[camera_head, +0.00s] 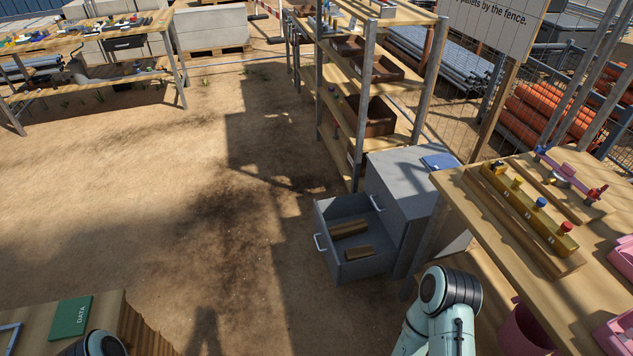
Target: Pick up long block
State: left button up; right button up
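An open grey drawer (331,264) pulled out of a grey cabinet (400,182) holds two brown wooden blocks. The long block (349,228) lies towards the back of the drawer. A shorter block (358,252) lies in front of it, apart from it. Neither of my grippers is in view. Only a rounded part of my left arm shows at the bottom left edge, and my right arm's links show at the bottom, right of the drawer.
A wooden table (470,209) with knobbed wooden bars stands right of the cabinet. A shelf rack (362,95) stands behind it. A wooden surface with a green DATA book (70,317) is at the bottom left. The sandy ground left of the drawer is clear.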

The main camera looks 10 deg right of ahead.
aim_at(342, 231)
jog(key=i, duration=0.85)
jog(key=i+j, duration=0.1)
jog(key=i, duration=0.7)
jog(key=i+j+z, duration=0.1)
jog(key=i+z, duration=0.25)
jog(key=i+j+z, duration=0.15)
jog(key=i+z, duration=0.2)
jog(key=i+j+z, duration=0.85)
jog(key=i+j, duration=0.15)
jog(key=j, duration=0.15)
